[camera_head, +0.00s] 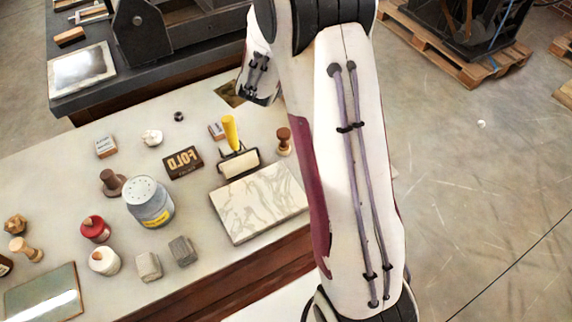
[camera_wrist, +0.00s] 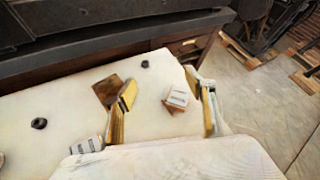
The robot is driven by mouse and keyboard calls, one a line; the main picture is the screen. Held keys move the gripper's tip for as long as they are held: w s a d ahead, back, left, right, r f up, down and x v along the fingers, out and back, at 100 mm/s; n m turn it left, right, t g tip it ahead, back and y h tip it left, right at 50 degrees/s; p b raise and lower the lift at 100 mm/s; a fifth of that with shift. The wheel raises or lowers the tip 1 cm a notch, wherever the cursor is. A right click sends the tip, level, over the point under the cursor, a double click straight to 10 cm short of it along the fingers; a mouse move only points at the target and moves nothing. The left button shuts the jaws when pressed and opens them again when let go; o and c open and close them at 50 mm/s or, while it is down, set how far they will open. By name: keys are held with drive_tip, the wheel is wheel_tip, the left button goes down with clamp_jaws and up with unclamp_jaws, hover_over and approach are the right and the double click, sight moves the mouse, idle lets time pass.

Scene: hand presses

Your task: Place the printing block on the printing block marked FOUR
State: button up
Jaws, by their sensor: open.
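In the wrist view my gripper (camera_wrist: 163,88) is open, its two fingers apart. A small wooden block (camera_wrist: 177,98) with a pale top and dark print lies between the fingers in the picture, nearer the right finger; contact cannot be told. A second pale printed block (camera_wrist: 88,145) shows at the lower left, outside the left finger. In the head view one small printed block (camera_head: 216,131) lies near the yellow-handled roller, and another (camera_head: 106,147) lies farther left. The lettering is too small to read, so I cannot tell which is FOUR. My arm hides part of the table there.
A brown square (camera_wrist: 105,90) lies behind the left finger, with dark rings (camera_wrist: 39,123) and (camera_wrist: 145,63) nearby. A press (camera_head: 150,35) stands behind.

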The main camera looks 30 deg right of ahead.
drive_tip(key=s+a+r+n+g+y, duration=0.1)
drive_tip(key=s+a+r+n+y, duration=0.2)
drive_tip(key=s+a+r+n, duration=0.55)
drive_tip(key=s+a+r+n+y, duration=0.4)
drive_tip(key=s+a+n, duration=0.3)
drive_tip(key=n, duration=0.5)
drive_tip(key=s+a+n+g, duration=0.2)
drive_tip(key=s+n+g, duration=0.2)
drive_tip(key=s+n, duration=1.4)
drive_tip(key=s, duration=0.7)
drive_tip(key=shift+a+f, duration=0.15)
